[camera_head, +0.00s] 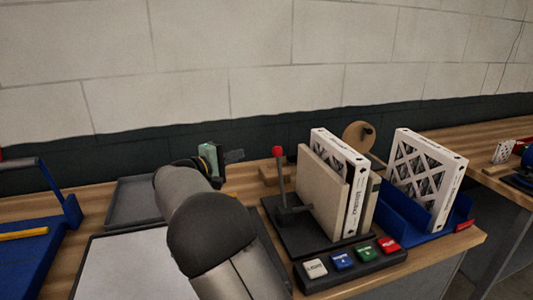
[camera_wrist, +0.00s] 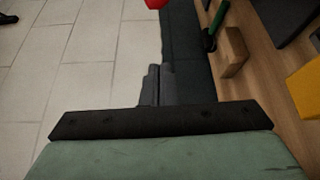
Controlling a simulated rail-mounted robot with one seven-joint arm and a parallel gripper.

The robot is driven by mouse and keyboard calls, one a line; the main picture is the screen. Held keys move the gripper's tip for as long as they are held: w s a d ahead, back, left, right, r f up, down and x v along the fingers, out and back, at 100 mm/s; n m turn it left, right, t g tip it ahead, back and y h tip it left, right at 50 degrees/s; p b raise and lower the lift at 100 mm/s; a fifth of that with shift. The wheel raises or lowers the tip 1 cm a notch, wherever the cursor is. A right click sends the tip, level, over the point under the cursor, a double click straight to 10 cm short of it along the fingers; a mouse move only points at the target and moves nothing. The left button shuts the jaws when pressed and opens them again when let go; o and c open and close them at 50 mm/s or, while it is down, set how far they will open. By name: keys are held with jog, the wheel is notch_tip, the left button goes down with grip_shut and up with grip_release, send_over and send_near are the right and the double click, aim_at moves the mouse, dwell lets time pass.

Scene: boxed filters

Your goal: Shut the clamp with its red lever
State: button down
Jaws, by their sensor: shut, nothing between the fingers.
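The clamp (camera_head: 325,190) stands on a dark base plate at the centre right, with two beige plates. A white boxed filter (camera_head: 355,200) stands upright between the plates; I cannot tell whether they press on it. The clamp's red-knobbed lever (camera_head: 277,152) stands nearly upright on the left side. My gripper (camera_head: 240,156) is shut and empty, left of the red knob at about its height, and apart from it. In the wrist view my shut fingers (camera_wrist: 152,84) point up the picture. A red thing at the top edge there, perhaps the lever knob (camera_wrist: 155,3), is mostly cut off.
A button panel (camera_head: 350,261) with coloured buttons lies in front of the clamp. A blue holder (camera_head: 405,222) with another filter (camera_head: 424,175) stands right. A grey tray (camera_head: 133,203) and a blue fixture (camera_head: 35,250) are left. A wooden block (camera_wrist: 233,52) shows in the wrist view.

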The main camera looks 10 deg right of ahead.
jog(key=w+d+p, duration=0.2)
jog(key=d+p, duration=0.1)
jog(key=d, duration=0.6)
jog(key=shift+d, duration=0.15)
jog(key=shift+s+f, duration=0.1)
dwell(0.5)
